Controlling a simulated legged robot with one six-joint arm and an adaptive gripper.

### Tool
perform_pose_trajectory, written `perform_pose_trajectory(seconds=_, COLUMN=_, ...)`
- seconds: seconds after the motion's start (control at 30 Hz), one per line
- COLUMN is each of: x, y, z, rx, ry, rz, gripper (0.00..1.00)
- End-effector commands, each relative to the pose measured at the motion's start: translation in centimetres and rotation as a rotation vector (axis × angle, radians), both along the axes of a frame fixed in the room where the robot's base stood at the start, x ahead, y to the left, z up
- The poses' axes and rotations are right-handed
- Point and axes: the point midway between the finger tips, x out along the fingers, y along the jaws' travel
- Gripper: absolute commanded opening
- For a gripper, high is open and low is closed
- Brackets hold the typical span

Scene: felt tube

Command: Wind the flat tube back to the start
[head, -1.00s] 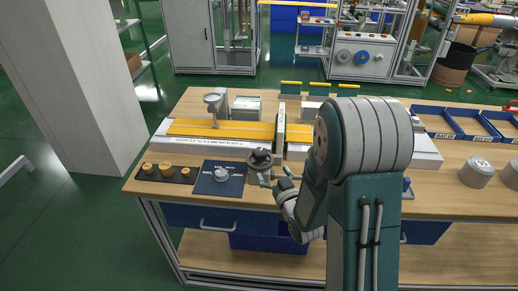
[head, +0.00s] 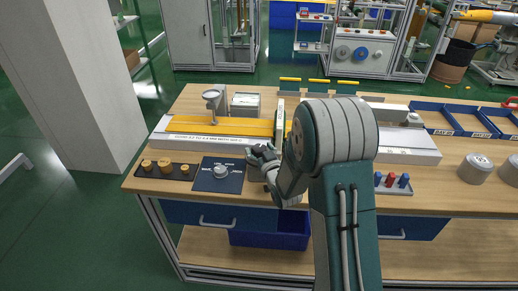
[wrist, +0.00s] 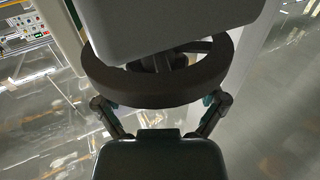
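A long white bench unit (head: 170,143) carries a flat yellow strip (head: 190,125) along its left part; I cannot tell whether this is the flat tube. A narrow upright carriage (head: 280,117) stands across it. A dark round handwheel (head: 256,149) is at the unit's front, mostly hidden by my gripper (head: 264,157). In the wrist view, the handwheel (wrist: 155,92) is a thick dark ring close ahead. My gripper's fingers (wrist: 160,104) are spread wide, one at each side of its rim. I cannot tell whether they touch it. My arm hides the unit's middle.
A dark plate with a silver knob (head: 220,173) and a tray of brass pieces (head: 166,168) lie left of my gripper. Red and blue pieces (head: 391,180) stand on the right. Blue bins (head: 435,118) and metal cylinders (head: 475,168) are farther right. The table's front edge is close.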

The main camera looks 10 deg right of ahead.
Motion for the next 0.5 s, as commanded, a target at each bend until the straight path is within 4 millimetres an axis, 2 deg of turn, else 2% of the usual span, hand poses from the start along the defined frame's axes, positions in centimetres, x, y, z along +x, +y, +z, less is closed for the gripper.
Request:
perform_pose_trajectory(seconds=0.03, x=-0.01, y=0.0, z=0.0, rx=0.0, ry=0.0, rz=0.0, gripper=0.47)
perform_pose_trajectory(seconds=0.1, x=0.0, y=0.0, z=0.01, rx=0.0, ry=0.0, rz=0.0, gripper=0.19)
perform_pose_trajectory(seconds=0.5, x=0.13, y=-0.13, z=0.03, rx=-0.001, ry=-0.002, rz=0.064, gripper=0.18)
